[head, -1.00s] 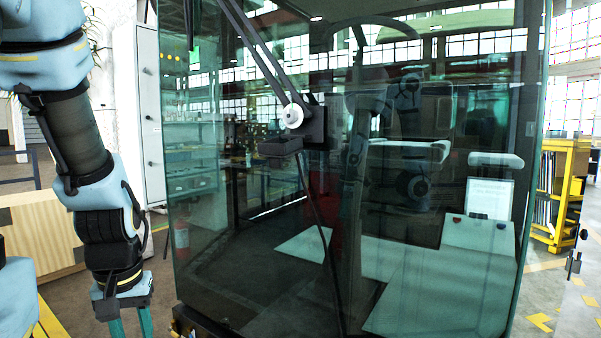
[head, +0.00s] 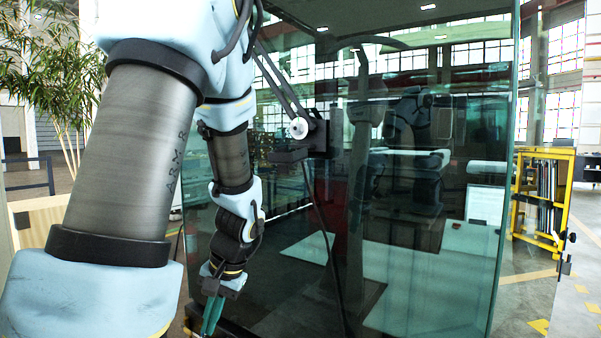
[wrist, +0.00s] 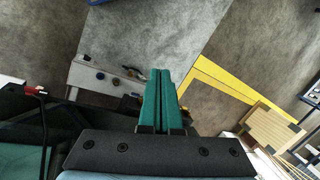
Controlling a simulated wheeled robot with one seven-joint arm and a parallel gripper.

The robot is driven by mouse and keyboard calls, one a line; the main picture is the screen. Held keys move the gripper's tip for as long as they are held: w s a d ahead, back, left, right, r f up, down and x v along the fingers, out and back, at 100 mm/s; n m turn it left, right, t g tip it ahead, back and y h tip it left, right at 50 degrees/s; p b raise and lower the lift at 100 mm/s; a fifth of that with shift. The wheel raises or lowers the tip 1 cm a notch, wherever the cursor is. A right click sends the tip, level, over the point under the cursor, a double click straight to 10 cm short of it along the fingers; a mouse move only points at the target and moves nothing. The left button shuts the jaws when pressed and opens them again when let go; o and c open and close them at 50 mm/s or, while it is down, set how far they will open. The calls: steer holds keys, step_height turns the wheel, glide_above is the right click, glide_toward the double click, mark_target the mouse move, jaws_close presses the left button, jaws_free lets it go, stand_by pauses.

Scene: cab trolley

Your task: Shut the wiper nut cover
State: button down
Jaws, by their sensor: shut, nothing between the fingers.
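The wiper's round silver nut (head: 299,128) shows uncovered at the foot of the wiper arm (head: 278,85), on the cab's dark glass. The wiper nut cover (head: 288,155) looks like a black flap that sticks out just below the nut, so it stands open. My gripper (head: 211,318) has green fingers, points down, and is below and to the left of the cover, clear of it. In the wrist view my gripper (wrist: 162,75) has its two fingers together with nothing between them. Neither nut nor cover shows in the wrist view.
The cab's glass front (head: 400,270) fills the middle and right, close to my arm. A yellow rack (head: 545,195) stands at the far right. A wooden crate (wrist: 272,128) and yellow floor lines show in the wrist view.

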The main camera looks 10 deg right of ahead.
mark_target(289, 165)
steer(key=w+d+r+m+t+y, duration=0.45)
steer(key=w+d+r+t, duration=0.25)
steer(key=w+d+r, duration=0.3)
steer(key=s+d+r+m+t, duration=0.1)
steer(key=d+r+m+t, duration=0.1)
steer(key=d+r+t, duration=1.15)
steer(key=w+a+r+g+p, duration=0.3)
steer(key=w+g+p, duration=0.1)
steer(key=w+p, duration=0.1)
steer(key=shift+w+r+g+p, duration=0.35)
steer(key=shift+w+r, duration=0.05)
steer(key=shift+w, duration=0.15)
steer(key=shift+a+r+m+h, duration=0.1)
steer(key=shift+a+m+h, duration=0.05)
steer(key=shift+m+h, duration=0.15)
